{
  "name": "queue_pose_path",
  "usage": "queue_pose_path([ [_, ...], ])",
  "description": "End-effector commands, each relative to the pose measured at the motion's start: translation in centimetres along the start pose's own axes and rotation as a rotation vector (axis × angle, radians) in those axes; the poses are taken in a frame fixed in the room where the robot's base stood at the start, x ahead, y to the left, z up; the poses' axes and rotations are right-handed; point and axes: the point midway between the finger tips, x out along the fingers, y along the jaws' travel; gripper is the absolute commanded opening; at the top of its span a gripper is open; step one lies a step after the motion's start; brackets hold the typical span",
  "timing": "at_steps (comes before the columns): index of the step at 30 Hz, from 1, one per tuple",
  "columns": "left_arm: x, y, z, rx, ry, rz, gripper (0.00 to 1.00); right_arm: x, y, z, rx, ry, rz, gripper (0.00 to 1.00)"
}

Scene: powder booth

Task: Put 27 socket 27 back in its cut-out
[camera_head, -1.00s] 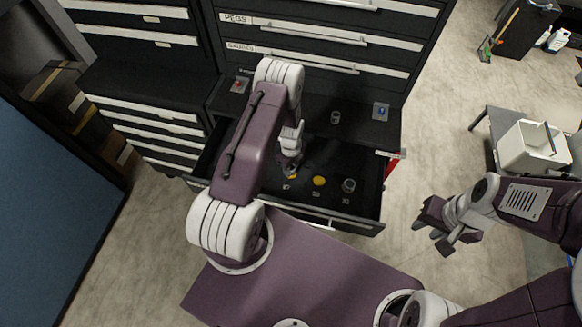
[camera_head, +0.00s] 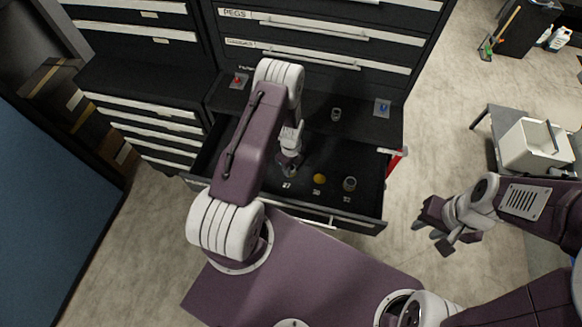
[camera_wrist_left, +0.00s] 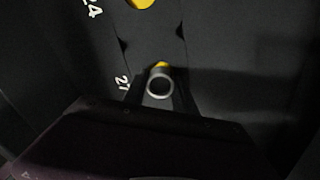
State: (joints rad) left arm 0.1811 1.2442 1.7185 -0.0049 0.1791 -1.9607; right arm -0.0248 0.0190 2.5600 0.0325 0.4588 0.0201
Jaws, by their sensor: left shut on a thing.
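My left gripper (camera_head: 289,167) is shut on a grey ring-shaped socket (camera_wrist_left: 159,87), over the open black drawer (camera_head: 360,218) next to the printed 27. In the left wrist view the socket's round open end faces the camera. A sliver of the yellow cut-out 27 (camera_wrist_left: 162,65) shows just beyond the socket; the rest is hidden. I cannot tell whether the socket is in the cut-out or just above it. My right gripper (camera_head: 441,228) is open and empty, off to the right over the floor.
An empty yellow cut-out (camera_head: 319,179) is by label 30, and a socket (camera_head: 349,184) stands by label 32. Another socket (camera_head: 336,115) stands on the black ledge behind. Another yellow cut-out (camera_wrist_left: 140,3) shows near label 24.

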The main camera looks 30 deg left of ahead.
Motion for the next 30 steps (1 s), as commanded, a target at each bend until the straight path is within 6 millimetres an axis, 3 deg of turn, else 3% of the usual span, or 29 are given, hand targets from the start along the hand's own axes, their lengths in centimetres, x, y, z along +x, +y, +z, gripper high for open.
queue_pose_path([
  [30,1.19,0.17,-0.07,0.000,0.002,0.004,0.00,1.10,0.02,0.12,0.000,0.000,0.000,0.32],
])
